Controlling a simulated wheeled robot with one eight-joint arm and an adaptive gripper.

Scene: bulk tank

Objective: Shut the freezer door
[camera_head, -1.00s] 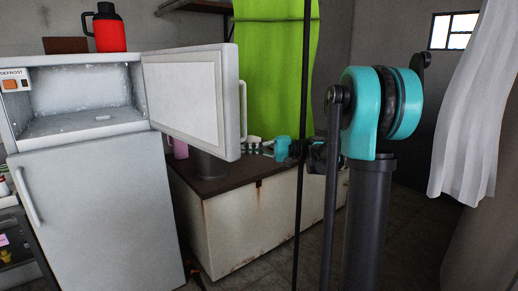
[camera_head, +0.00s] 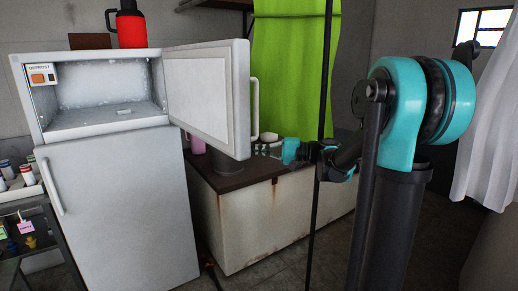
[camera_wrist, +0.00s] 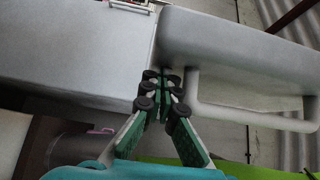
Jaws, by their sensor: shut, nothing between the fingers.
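The white freezer door (camera_head: 207,95) hangs wide open at the right of the freezer compartment (camera_head: 105,90), its inner panel facing the head camera. Its handle (camera_head: 255,112) shows at the free edge. My gripper (camera_head: 262,149) is at the lower free edge of the door, just right of it in the head view. In the wrist view my gripper (camera_wrist: 163,80) has its fingers together and empty, by the lower corner of the door (camera_wrist: 225,45), left of the handle (camera_wrist: 250,112). I cannot tell whether the fingertips touch the door.
The lower fridge door (camera_head: 125,210) is shut. A red flask (camera_head: 131,28) stands on top. A low white chest with a brown top (camera_head: 265,225) lies behind the freezer door. A thin dark pole (camera_head: 320,200) stands in front of my arm. A shelf with bottles (camera_head: 15,185) is at left.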

